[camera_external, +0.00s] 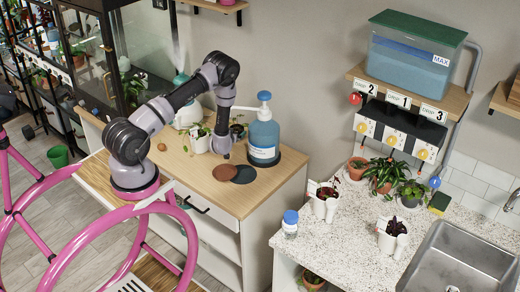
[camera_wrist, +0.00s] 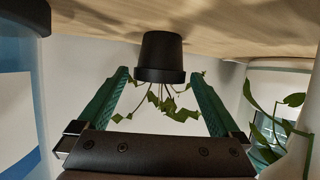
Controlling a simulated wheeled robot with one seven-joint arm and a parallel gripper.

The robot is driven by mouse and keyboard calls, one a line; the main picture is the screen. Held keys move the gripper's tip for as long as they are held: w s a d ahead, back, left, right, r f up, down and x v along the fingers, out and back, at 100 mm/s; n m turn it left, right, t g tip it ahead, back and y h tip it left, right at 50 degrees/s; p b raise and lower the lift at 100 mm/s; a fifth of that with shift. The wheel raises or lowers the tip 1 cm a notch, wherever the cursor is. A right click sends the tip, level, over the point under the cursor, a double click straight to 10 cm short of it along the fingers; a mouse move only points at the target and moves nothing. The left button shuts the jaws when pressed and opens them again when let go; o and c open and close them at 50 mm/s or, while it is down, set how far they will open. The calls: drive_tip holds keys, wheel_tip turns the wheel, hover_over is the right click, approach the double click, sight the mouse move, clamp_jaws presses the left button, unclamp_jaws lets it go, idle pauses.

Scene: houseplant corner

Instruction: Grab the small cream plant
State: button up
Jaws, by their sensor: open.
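A small pale, cream-white pot with a leafy plant (camera_external: 200,143) stands on the wooden cabinet top, just left of my gripper (camera_external: 223,150). In the wrist view, which looks upside down, a pale pot (camera_wrist: 272,78) with green leaves is at the right edge, outside my fingers. My gripper (camera_wrist: 159,76) is open, with green finger pads spread apart. A small black pot with a thin trailing plant (camera_wrist: 160,55) shows ahead between the fingertips; I cannot tell if they touch it. It also shows behind the gripper in the external view (camera_external: 238,130).
A blue pump bottle (camera_external: 263,138) stands close right of my gripper and shows at the wrist view's left edge (camera_wrist: 18,90). A brown disc (camera_external: 212,171) and a dark disc (camera_external: 243,174) lie in front. Potted plants (camera_external: 326,203) stand on the speckled counter.

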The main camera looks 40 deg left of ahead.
sight(237, 130)
drive_tip(key=x, duration=0.4)
drive_tip(key=shift+w+f, duration=0.1)
drive_tip(key=shift+f, duration=0.05)
drive_tip(key=c, duration=1.1)
